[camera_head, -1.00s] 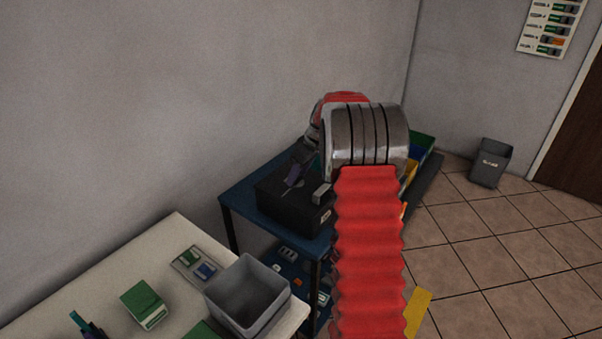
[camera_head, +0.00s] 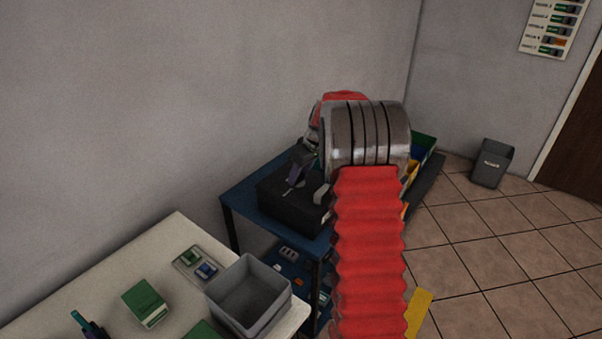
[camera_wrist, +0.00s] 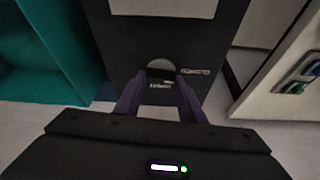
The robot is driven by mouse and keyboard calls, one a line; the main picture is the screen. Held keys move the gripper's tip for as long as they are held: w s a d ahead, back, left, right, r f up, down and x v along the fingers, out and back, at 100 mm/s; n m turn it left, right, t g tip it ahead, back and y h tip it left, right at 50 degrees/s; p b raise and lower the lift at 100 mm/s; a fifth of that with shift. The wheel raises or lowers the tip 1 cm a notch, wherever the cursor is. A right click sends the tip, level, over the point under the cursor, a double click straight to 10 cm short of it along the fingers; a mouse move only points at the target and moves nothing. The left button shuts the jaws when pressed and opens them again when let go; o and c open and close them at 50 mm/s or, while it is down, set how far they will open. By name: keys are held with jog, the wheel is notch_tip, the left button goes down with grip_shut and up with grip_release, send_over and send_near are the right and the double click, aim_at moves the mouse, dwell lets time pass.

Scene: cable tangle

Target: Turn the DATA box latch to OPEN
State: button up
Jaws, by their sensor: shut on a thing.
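The black DATA box (camera_head: 285,208) stands on a blue table, partly hidden by my arm. In the wrist view the dark box face (camera_wrist: 130,45) carries a grey rounded latch (camera_wrist: 160,65), with small white lettering below it and a label to its right. The lettering is too small to read surely. My gripper (camera_wrist: 160,76) has its two dark purple fingers on either side of the latch, shut on it. In the head view my gripper (camera_head: 296,180) is at the top of the box, and the latch cannot be made out there.
The blue table (camera_head: 237,205) has a lower shelf with small parts. A white table (camera_head: 90,270) with a grey bin (camera_head: 248,292) and green modules stands at the front left. A teal container (camera_wrist: 50,60) is left of the box in the wrist view.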

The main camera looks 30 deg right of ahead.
jog(key=m+h, duration=0.1)
jog(key=m, duration=0.3)
jog(key=shift+r+h, duration=0.1)
jog(key=shift+h, duration=0.3)
jog(key=m, duration=0.2)
jog(key=m+h, duration=0.1)
jog(key=m, duration=0.1)
jog(key=shift+w+a+m+h, duration=0.15)
jog(key=shift+a+m+h, duration=0.05)
jog(key=shift+m+h, duration=0.1)
jog(key=m, duration=0.1)
jog(key=m+g+h, duration=0.1)
jog(key=m, duration=0.3)
jog(key=shift+w+a+g, duration=0.2)
jog(key=shift+a+g, duration=0.1)
jog(key=shift+g, duration=0.1)
jog(key=shift+a+m+g+h, duration=0.1)
jog(key=shift+m+g+h, duration=0.35)
jog(key=shift+m, duration=1.05)
jog(key=shift+w, duration=0.1)
jog(key=o, duration=1)
jog(key=shift+o, duration=0.2)
